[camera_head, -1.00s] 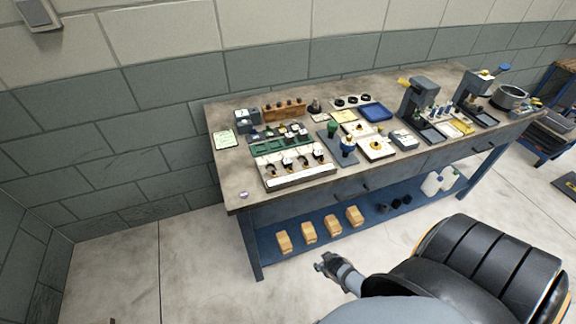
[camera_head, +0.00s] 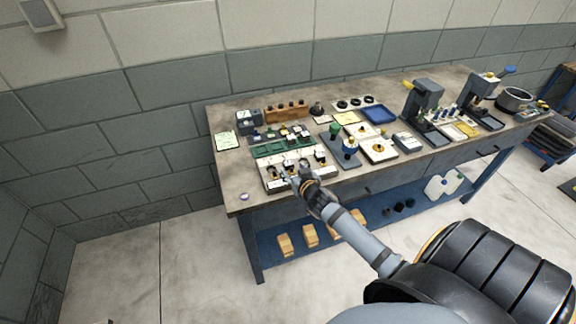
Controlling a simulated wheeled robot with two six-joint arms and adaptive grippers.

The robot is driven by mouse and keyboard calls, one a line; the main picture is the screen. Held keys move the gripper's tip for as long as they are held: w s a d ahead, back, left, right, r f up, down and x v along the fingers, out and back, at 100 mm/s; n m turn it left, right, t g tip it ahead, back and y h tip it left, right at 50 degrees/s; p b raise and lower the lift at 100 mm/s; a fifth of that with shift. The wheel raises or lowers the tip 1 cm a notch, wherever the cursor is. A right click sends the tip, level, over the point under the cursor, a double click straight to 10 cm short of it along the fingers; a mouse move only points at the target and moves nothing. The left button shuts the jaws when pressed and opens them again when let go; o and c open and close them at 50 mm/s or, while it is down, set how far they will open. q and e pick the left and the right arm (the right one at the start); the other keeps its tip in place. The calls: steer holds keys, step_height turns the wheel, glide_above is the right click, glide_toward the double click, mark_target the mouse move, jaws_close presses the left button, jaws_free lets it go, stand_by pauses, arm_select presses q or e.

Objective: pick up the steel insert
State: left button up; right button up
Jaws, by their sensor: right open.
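My right gripper (camera_head: 288,180) is over the near edge of the workbench (camera_head: 230,172), at the front of a pale tray (camera_head: 323,180) with dark and brass-coloured parts. It is open, with nothing visible between its fingers. The gripper covers part of the tray. I cannot tell for sure which small part is the steel insert. A small round silvery piece (camera_head: 243,196) lies alone near the bench's front left corner, apart from the gripper. My left gripper is not in view.
Behind the pale tray is a green tray (camera_head: 266,149). A wooden block with pegs (camera_head: 279,113), a blue tray (camera_head: 378,114) and a grey press (camera_head: 423,100) stand on the bench. Wooden blocks (camera_head: 284,244) lie on the lower shelf. The bench's left end is mostly clear.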

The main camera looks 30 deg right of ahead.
mark_target(289, 164)
steer(key=shift+w+d, duration=0.15)
steer(key=shift+w, duration=0.15)
steer(key=p+x, duration=0.1)
steer(key=x, duration=0.4)
steer(key=shift+s, duration=0.2)
steer(key=shift+c, duration=1.4)
jaws_close()
